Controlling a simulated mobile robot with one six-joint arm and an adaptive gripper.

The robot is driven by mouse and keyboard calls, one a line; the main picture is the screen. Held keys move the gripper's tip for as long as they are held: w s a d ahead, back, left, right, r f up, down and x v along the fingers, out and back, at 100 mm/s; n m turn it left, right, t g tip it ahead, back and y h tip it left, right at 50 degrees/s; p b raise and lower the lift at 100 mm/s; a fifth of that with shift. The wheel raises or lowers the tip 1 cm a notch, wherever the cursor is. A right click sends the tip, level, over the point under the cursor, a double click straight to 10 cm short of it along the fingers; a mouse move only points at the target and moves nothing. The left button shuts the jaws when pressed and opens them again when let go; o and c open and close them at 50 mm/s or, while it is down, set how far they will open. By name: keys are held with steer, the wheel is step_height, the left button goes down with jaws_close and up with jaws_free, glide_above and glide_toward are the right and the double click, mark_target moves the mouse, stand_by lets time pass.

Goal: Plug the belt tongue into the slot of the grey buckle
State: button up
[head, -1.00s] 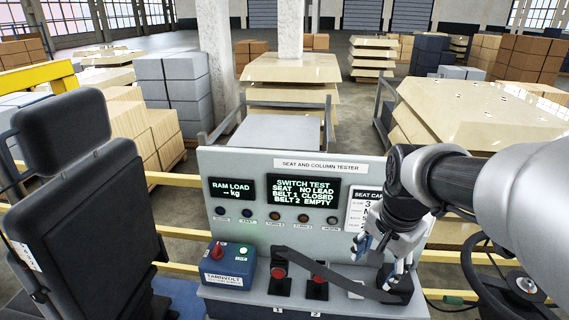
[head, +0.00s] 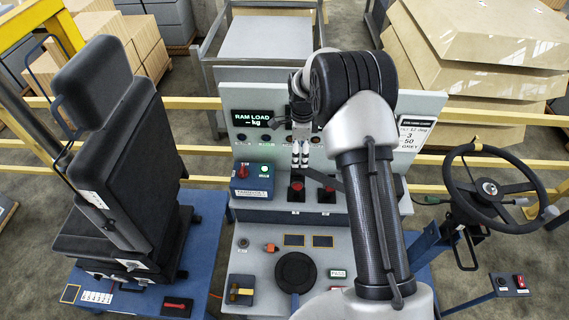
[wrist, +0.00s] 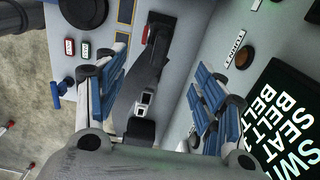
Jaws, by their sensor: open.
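Two buckles with red buttons stand side by side on the ledge below the tester panel in the head view, a left one (head: 297,188) and a right one (head: 328,188). Both housings look dark, so I cannot tell which is the grey one. A dark belt strap (wrist: 150,68) runs between my fingers in the wrist view. A small silver metal piece (wrist: 142,103), apparently the tongue, shows at its near end. I cannot tell whether it sits in a slot. My gripper (head: 300,157) is open above the left buckle, pointing down; its spread fingers show in the wrist view (wrist: 158,95).
The tester panel (head: 240,97) stands close behind my gripper. A blue box with a red knob (head: 252,181) is left of the buckles. The seat (head: 115,150) is at the left, the steering wheel (head: 487,187) at the right. A black disc (head: 296,272) is on the front deck.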

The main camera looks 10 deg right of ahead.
mark_target(298, 169)
steer(key=shift+a+f, duration=0.1)
steer(key=shift+f, duration=0.1)
stand_by(0.3)
step_height(298, 169, down, 9)
steer(key=b, duration=0.5)
steer(key=shift+b, duration=0.3)
steer(key=shift+b, duration=0.45)
stand_by(1.0)
steer(key=shift+c, duration=0.5)
jaws_close()
